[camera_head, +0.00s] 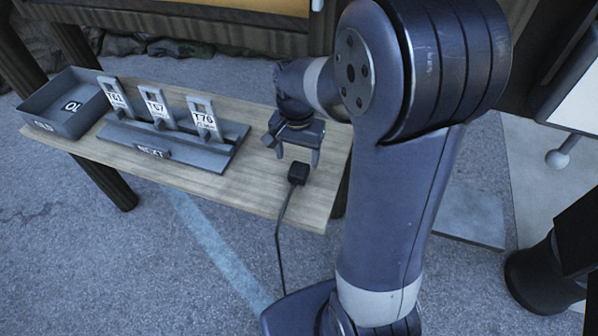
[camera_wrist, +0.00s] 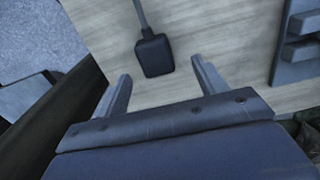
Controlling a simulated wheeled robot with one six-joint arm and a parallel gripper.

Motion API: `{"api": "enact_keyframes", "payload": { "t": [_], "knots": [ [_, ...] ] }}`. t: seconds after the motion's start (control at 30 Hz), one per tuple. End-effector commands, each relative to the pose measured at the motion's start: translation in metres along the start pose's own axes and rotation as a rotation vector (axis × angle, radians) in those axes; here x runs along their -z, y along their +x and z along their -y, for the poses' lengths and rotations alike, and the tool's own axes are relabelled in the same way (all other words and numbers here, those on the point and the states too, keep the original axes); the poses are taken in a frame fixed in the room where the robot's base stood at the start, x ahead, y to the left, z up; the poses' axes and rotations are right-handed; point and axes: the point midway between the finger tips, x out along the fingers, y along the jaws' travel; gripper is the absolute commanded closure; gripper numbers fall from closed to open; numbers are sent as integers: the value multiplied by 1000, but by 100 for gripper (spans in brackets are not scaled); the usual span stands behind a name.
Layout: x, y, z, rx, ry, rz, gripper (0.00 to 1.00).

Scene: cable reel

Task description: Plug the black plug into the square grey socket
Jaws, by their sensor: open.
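The black plug (camera_head: 298,173) lies on the wooden shelf near its right end, with its cable hanging over the front edge. It also shows in the wrist view (camera_wrist: 154,57), with the cable leading up out of the picture. My gripper (camera_head: 296,160) is open and empty just behind and above the plug. In the wrist view its two fingers (camera_wrist: 160,68) stand apart, one on each side of the plug's near end, and do not touch it. I cannot make out a square grey socket in either view.
A grey rack (camera_head: 190,152) marked NEXT holds several upright tags on the shelf (camera_head: 225,188), left of my gripper. A white panel with a knob (camera_head: 560,157) is at the right.

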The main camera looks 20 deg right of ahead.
Motion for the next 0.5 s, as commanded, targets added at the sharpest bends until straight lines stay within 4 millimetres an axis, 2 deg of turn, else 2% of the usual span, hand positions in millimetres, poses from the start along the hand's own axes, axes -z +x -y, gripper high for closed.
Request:
{"api": "enact_keyframes", "payload": {
  "t": [0.17,0.4,0.5],
  "knots": [
    [-1,7,-2,-2,0,3,33],
    [-3,43,-6,-2,0,3,33],
    [-3,50,-6,-1,0,2,33]
  ]
}}
